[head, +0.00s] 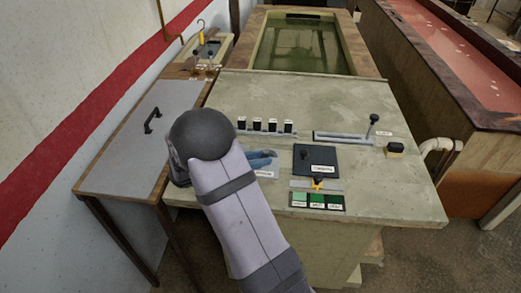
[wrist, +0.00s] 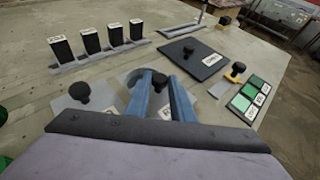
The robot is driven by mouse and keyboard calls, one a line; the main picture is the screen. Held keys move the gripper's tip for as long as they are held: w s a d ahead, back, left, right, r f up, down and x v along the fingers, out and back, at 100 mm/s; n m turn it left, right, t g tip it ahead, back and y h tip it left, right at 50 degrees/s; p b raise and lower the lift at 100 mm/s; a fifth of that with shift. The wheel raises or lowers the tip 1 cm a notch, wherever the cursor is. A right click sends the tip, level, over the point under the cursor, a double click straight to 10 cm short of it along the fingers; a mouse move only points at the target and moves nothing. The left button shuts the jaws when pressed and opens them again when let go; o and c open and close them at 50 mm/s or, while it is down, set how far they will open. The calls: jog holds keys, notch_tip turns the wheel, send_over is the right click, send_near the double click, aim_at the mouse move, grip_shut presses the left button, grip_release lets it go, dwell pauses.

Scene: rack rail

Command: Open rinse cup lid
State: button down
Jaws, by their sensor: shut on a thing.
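My gripper (wrist: 163,85) has two blue fingers, which also show from the side in the head view (head: 268,157). It is low over the pale worktop and shut on a black knob (wrist: 160,81) between the fingers. Just left is a second black knob (wrist: 78,92) on a grey plate (wrist: 62,104). I cannot tell whether the lid is raised.
To the right are a dark square lid with a knob (head: 316,160), a yellow-based knob (head: 318,183), green tiles (head: 315,201) and a slotted lever (head: 373,120).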

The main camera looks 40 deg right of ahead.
jog(key=shift+s+a, duration=0.9)
jog(key=shift+a, duration=0.1)
jog(key=c, duration=1.6)
grip_release()
jog(key=shift+o, duration=0.2)
jog(key=shift+b+v, duration=0.85)
jog(key=shift+v, duration=2.8)
